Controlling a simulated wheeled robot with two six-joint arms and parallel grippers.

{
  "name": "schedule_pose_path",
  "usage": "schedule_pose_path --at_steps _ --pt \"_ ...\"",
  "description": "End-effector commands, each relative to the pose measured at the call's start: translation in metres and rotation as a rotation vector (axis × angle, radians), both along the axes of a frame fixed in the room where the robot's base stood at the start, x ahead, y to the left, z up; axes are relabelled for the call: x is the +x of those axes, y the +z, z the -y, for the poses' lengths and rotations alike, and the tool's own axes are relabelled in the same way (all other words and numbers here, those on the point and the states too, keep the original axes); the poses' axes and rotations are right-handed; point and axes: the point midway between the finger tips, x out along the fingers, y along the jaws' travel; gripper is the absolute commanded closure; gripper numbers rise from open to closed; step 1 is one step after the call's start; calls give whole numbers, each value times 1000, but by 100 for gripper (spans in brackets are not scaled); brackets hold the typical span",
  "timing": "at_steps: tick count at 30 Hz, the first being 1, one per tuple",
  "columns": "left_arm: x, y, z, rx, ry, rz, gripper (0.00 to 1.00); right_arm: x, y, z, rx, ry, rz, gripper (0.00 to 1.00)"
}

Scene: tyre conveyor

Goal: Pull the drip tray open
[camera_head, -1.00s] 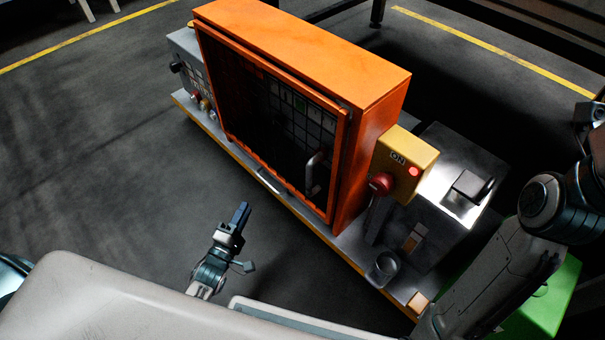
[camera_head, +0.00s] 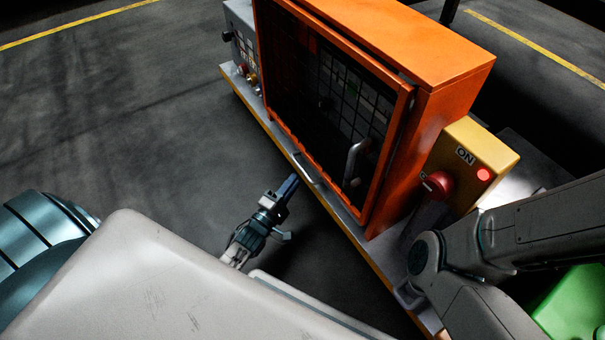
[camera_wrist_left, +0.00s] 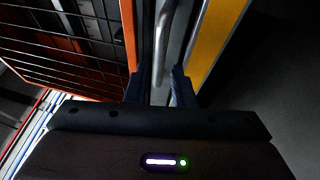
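The drip tray's front shows as a grey metal strip with a small bar handle (camera_head: 306,168), low on the machine's front edge, below the orange cabinet. The tray sits flush with the machine's edge. My left gripper (camera_head: 291,182) is just in front of this handle. In the left wrist view the two dark fingers (camera_wrist_left: 158,88) are apart, with the grey handle bar (camera_wrist_left: 163,45) running lengthwise in line with the gap between them. I cannot tell whether the fingers touch it. My right gripper is out of view; only my right arm shows.
The orange cabinet (camera_head: 425,60) has a dark gridded door with an upright handle (camera_head: 354,160). A yellow box (camera_head: 476,160) with a red knob (camera_head: 438,185) stands to its right. A green box (camera_head: 575,308) is at the lower right. The floor at left is clear.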

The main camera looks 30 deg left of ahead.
Motion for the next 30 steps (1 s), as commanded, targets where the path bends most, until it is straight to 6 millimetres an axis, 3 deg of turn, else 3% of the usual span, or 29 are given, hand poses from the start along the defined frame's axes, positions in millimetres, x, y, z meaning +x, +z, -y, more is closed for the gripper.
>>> schedule_pose_path --at_steps 3,10,21,25,30 --pt "23 1 3 0 0 5 78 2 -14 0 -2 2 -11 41" --pt "49 8 7 1 0 3 78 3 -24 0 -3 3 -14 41" --pt "54 10 7 0 0 0 78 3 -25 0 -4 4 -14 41" --pt "54 10 7 0 0 0 100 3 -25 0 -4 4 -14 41" --pt "54 10 7 0 0 0 100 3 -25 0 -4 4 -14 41"
